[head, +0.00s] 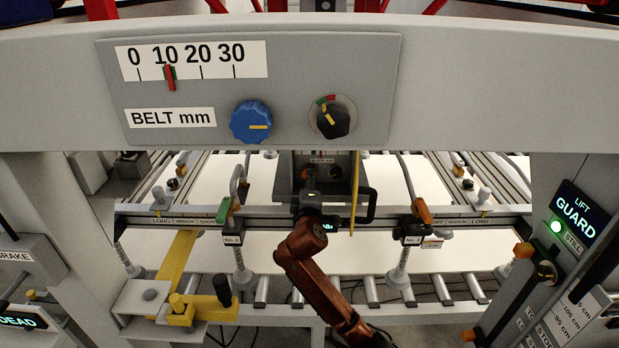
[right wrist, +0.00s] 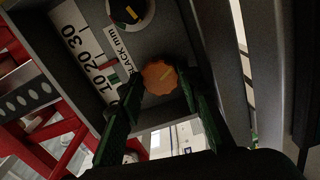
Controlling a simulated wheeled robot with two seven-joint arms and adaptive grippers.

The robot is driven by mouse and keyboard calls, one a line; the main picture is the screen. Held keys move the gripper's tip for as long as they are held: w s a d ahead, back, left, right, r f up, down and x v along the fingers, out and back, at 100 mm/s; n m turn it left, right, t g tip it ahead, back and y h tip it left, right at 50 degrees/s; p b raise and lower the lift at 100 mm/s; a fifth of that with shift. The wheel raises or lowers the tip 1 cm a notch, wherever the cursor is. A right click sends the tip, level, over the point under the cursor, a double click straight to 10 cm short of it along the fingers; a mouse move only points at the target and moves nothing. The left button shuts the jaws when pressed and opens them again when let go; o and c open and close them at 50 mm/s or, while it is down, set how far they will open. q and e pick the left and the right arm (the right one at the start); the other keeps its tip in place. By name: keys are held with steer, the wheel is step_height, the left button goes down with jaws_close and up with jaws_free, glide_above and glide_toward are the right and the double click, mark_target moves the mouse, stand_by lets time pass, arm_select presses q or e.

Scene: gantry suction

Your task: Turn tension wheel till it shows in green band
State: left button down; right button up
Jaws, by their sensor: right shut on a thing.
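My right gripper (right wrist: 160,84) has its two green fingers on either side of an orange knurled wheel (right wrist: 160,76) and is shut on it. The wheel has a yellow mark and sits on a grey panel whose label ends in "mm". That panel's scale (right wrist: 84,50) shows 10, 20 and 30, with a small red and green marker (right wrist: 108,79) near 20. A black dial (right wrist: 127,10) with a yellow pointer is partly cut off at the top. In the head view my right gripper (head: 322,186) is in front of this panel (head: 318,160), and the wheel is hidden. My left gripper is not in view.
A nearer panel marked BELT mm (head: 172,117) carries a blue knob (head: 251,122), a black dial (head: 333,117) and a red pointer (head: 170,78) just past 10. A yellow upright bar (head: 355,190) stands close right of my gripper. Rollers (head: 372,290) lie below.

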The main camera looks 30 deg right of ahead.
steer(key=m, duration=0.4)
steer(key=shift+f+m, duration=0.25)
steer(key=shift+m, duration=2.45)
steer(key=shift+f, duration=0.1)
steer(key=o, duration=1.2)
steer(key=shift+r, duration=0.2)
steer(key=shift+c, duration=0.2)
steer(key=v, duration=1.2)
steer(key=shift+s, duration=0.1)
